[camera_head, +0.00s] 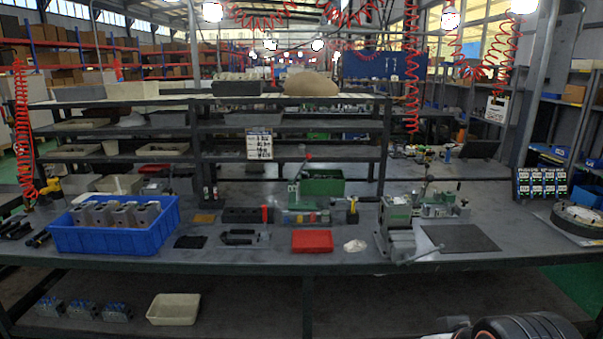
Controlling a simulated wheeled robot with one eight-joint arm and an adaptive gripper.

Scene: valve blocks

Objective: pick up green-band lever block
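No block with a clearly readable green band shows; the blocks are too small and dark to tell their bands. Several grey blocks (118,215) stand in a blue crate (115,240) at the left of the table. Several blocks with blue parts (82,310) sit on the lower shelf at left. A green and grey fixture (305,208) with an upright lever stands at the table's middle, with small coloured parts along its front.
A red tray (312,242) lies near the table's front edge. A green-grey vise (398,225) and a dark mat (459,238) are to its right. A beige bin (174,310) is on the lower shelf. Shelving (290,100) stands behind. Red coiled hoses (412,70) hang overhead.

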